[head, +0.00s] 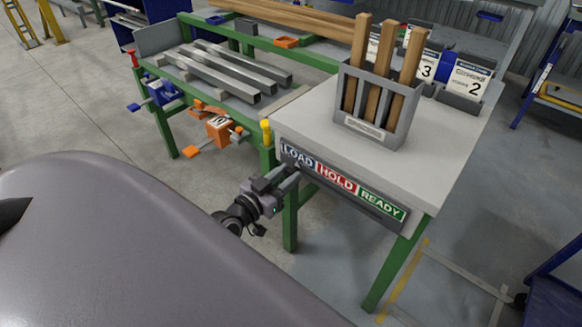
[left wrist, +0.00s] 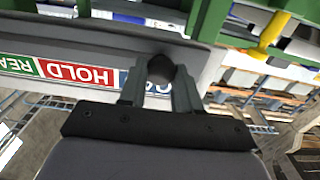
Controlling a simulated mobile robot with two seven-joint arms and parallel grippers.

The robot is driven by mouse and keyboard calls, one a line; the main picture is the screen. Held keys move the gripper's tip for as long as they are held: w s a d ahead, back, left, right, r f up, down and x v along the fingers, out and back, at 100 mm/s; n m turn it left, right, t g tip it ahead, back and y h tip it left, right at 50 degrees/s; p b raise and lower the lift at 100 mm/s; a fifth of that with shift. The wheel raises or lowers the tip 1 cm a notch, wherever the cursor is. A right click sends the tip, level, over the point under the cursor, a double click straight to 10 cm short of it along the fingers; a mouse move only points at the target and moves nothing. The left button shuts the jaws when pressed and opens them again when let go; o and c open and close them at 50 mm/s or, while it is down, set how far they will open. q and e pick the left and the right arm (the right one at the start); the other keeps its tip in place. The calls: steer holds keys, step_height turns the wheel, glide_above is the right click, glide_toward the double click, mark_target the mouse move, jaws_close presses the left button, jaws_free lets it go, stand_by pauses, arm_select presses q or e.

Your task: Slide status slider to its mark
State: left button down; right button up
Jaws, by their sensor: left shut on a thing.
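The status strip (head: 345,187) runs along the front edge of the grey-topped table, with blue LOAD, red HOLD and green READY fields from left to right. My left gripper (head: 291,172) is at the strip's left end, over the LOAD field. In the left wrist view, its two fingers (left wrist: 160,92) are shut on the dark round slider knob (left wrist: 160,69), in front of the LOAD field. The strip (left wrist: 75,73) appears upside down there, and the gripper covers part of LOAD. The knob is hidden by the gripper in the head view. My right gripper is not in view.
A grey rack (head: 371,112) with upright wooden bars stands on the tabletop (head: 310,120). Numbered card holders (head: 461,84) stand behind it. Metal bars (head: 228,71) lie on the green bench at left. An orange clamp (head: 218,128) and yellow post (head: 266,132) are near the gripper.

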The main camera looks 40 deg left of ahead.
arm_select(q)
steer(key=shift+a+r, duration=0.1)
steer(key=shift+a, duration=0.15)
steer(key=c, duration=0.8)
jaws_free()
steer(key=shift+s, duration=0.1)
steer(key=s, duration=0.6)
steer(key=shift+s+a+p, duration=0.15)
steer(key=shift+s+p, duration=0.2)
steer(key=shift+s, duration=0.05)
steer(key=s+d+f+m+g+p, duration=0.1)
steer(key=s+d+f+g+p, duration=0.1)
steer(key=s+d, duration=0.3)
steer(key=s+d+f+m+g+h+p, duration=0.1)
steer(key=s+d+g, duration=0.4)
steer(key=d, duration=0.6)
steer(key=f+p, duration=0.1)
steer(key=p, duration=0.1)
steer(key=shift+s+g+h+p, duration=0.3)
steer(key=shift+p, duration=0.1)
